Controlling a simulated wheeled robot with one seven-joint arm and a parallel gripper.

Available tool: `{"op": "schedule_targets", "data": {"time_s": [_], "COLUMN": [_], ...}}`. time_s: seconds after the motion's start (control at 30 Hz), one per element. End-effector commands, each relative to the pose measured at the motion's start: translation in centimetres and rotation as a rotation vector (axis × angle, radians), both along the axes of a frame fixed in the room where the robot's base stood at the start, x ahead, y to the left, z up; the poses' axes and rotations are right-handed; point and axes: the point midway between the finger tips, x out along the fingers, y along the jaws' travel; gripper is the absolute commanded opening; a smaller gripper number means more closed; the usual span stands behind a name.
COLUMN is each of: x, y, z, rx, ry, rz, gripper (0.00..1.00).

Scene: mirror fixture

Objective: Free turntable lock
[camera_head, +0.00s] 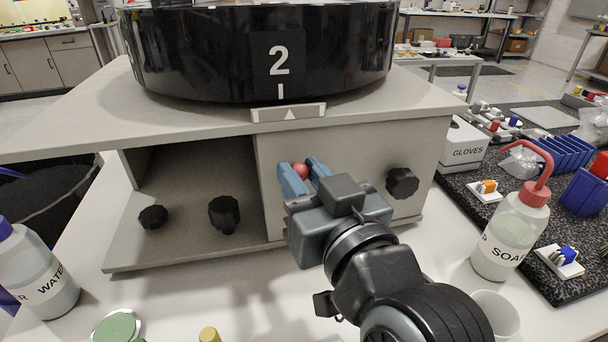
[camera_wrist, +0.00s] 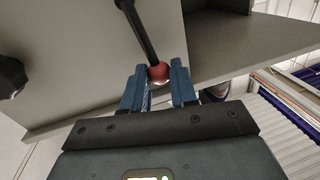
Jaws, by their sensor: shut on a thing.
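The black turntable (camera_head: 200,55) with a white "2" sits on top of the grey fixture (camera_head: 75,107). Its white index mark stands just above a white pointer plate (camera_head: 289,112) on the fixture's edge. Below, a red ball knob (camera_head: 300,170) shows at the front panel. In the wrist view the red knob (camera_wrist: 159,72) sits at the end of a black lever (camera_wrist: 138,30). My gripper (camera_head: 304,177) has its blue fingers on either side of the knob and is shut on it. In the wrist view the fingers (camera_wrist: 159,82) flank it. The lever is hidden in the head view.
A black knob (camera_head: 402,183) sits on the panel right of my gripper. Two black knobs (camera_head: 224,214) (camera_head: 153,217) are in the open bay at left. A water bottle (camera_head: 40,275), soap bottle (camera_head: 503,240) and glove box (camera_head: 463,145) stand around the fixture.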

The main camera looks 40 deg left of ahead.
Motion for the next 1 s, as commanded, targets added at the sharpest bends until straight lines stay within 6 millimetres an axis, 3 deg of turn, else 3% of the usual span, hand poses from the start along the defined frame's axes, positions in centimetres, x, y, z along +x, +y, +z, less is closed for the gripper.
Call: {"op": "schedule_targets", "data": {"time_s": [0.9, 0.93, 1.0], "x": [0.86, 0.86, 0.87], "y": [-0.73, -0.73, -0.73], "z": [-0.01, -0.01, 0.0], "rx": [0.094, 0.094, 0.093], "ry": [0.111, 0.111, 0.11], "rz": [-0.001, -0.001, -0.001], "gripper": [0.0, 0.29, 0.36]}}
